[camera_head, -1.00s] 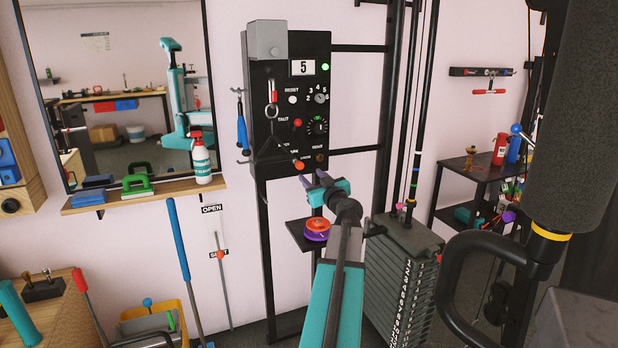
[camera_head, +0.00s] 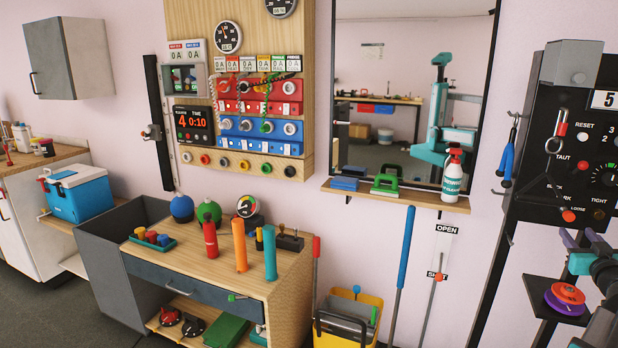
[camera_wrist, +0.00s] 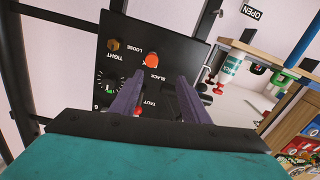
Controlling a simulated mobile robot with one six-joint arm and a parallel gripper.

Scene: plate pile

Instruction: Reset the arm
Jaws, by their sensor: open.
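My gripper (camera_head: 581,241) is at the right edge of the head view, with its teal arm below it. In the wrist view its two purple fingers (camera_wrist: 161,97) are apart with nothing held between them. The black control panel (camera_head: 580,150) with knobs and switches stands behind the gripper on the right. In the wrist view the panel (camera_wrist: 135,38) appears tilted beyond the fingers. I cannot tell the exact gap between fingers and panel.
A small black shelf with red and purple discs (camera_head: 566,297) is just below the gripper. A wooden workbench (camera_head: 200,250) with coloured cylinders stands left. A yellow bucket (camera_head: 350,335) is on the floor.

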